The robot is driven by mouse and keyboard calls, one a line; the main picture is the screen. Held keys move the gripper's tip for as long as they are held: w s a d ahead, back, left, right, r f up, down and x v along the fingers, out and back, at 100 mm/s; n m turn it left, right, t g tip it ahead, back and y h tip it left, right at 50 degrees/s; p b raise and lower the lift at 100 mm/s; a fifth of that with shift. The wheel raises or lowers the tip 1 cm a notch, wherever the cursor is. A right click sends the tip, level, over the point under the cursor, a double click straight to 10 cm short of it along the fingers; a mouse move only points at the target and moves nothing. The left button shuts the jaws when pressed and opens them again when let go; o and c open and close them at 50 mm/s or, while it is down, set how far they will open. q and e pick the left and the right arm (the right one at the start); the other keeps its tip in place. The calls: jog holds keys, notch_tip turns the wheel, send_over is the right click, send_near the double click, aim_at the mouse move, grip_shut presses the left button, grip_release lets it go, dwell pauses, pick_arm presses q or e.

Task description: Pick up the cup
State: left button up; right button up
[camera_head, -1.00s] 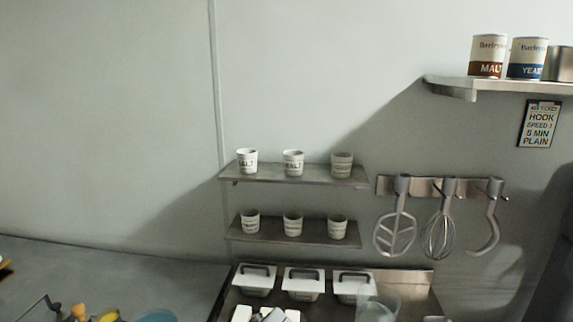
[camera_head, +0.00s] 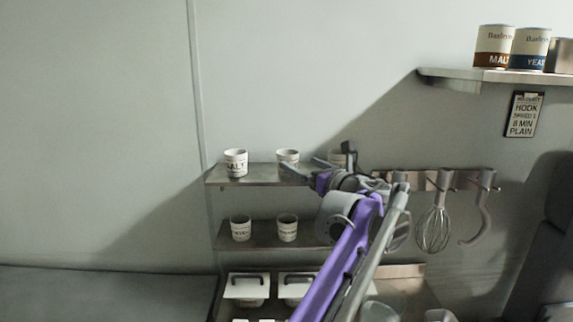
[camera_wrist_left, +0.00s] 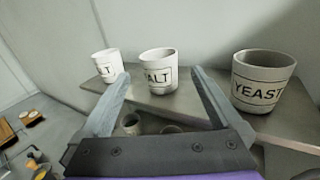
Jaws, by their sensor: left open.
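Several white labelled cups stand on two wall shelves. On the upper shelf are a left cup (camera_head: 235,163) (camera_wrist_left: 107,65), a middle cup (camera_head: 288,157) and a right cup, mostly hidden behind my arm in the head view. In the left wrist view the middle cup reads "ALT" (camera_wrist_left: 158,73) and the right cup reads "YEAST" (camera_wrist_left: 262,84). My left gripper (camera_head: 314,160) is open and empty in front of the upper shelf. In the left wrist view its fingertips (camera_wrist_left: 160,76) spread to either side of the middle cup, which stands upright beyond them. My right gripper is not in view.
The upper shelf (camera_head: 258,174) and lower shelf (camera_head: 262,236) are close together. Lower cups (camera_head: 241,229) (camera_head: 287,229) stand beneath. A rack with a whisk (camera_head: 434,228) and hook hangs to the right. Lidded bins (camera_head: 246,289) sit below. The wall at left is clear.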

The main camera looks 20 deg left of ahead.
aim_at(293, 160)
pick_arm(q)
jog(key=shift+x, duration=1)
jog(key=p+x, duration=0.1)
jog(key=x, duration=0.3)
jog(key=shift+w+a, duration=0.15)
jog(key=shift+a, duration=0.15)
jog(key=shift+w+a+f, duration=0.15)
jog(key=shift+w+a, duration=0.05)
jog(key=shift+w, duration=0.1)
jog(key=shift+s+d, duration=0.1)
jog(key=shift+s, duration=0.1)
jog(key=c, duration=1.4)
